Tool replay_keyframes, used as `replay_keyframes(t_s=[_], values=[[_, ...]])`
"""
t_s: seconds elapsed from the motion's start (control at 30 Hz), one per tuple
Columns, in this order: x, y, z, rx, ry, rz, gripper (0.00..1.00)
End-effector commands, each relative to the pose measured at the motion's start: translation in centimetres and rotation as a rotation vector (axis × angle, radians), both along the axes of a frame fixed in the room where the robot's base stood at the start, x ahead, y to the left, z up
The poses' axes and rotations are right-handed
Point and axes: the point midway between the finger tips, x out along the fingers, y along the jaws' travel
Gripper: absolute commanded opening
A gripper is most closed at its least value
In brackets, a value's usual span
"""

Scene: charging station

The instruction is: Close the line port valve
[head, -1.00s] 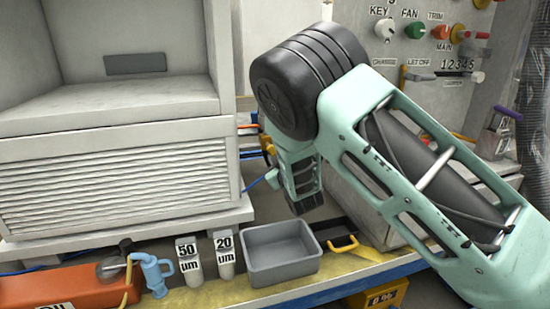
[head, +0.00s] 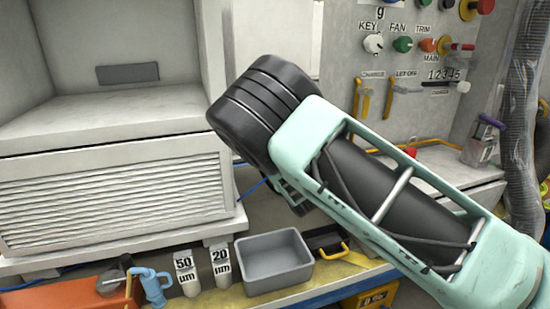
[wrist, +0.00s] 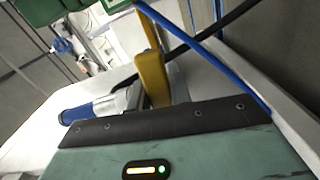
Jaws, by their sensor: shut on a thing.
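A yellow lever handle (wrist: 152,75) stands upright at the centre of the wrist view, right in front of the hand. I take it for the line port valve's handle; no label on it shows. My gripper (wrist: 153,98) is shut on this yellow handle, but its fingertips are mostly hidden behind the dark edge of the hand. A grey fitting with a blue end (wrist: 95,108) lies to the left of the handle. In the head view my arm covers the gripper and the handle, so the valve body does not show.
A blue hose (wrist: 205,55) and a black one pass close to the hand. In the head view, a grey bin (head: 272,262) and two white bottles (head: 187,275) stand on the bench's front edge. A control panel (head: 400,70) with knobs and yellow levers is behind my arm.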

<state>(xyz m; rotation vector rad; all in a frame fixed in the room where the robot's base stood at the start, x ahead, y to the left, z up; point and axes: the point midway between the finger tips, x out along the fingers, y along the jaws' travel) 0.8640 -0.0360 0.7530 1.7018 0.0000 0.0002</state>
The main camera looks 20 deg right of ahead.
Motion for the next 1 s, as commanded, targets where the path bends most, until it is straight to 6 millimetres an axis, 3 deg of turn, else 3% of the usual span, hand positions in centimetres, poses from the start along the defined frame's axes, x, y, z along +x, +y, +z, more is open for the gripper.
replay_keyframes(t_s=[0.33, 0.87, 0.9, 0.93, 1.0], values=[[-0.05, 0.03, 0.47, -0.129, 0.002, 0.001, 0.00], [-0.04, 0.02, 0.53, -0.150, 0.001, 0.001, 0.00], [-0.04, 0.02, 0.53, -0.150, 0.001, 0.001, 0.31], [-0.04, 0.02, 0.53, -0.149, 0.001, 0.001, 0.40], [-0.03, 0.01, 0.54, -0.149, 0.001, 0.001, 0.42]])
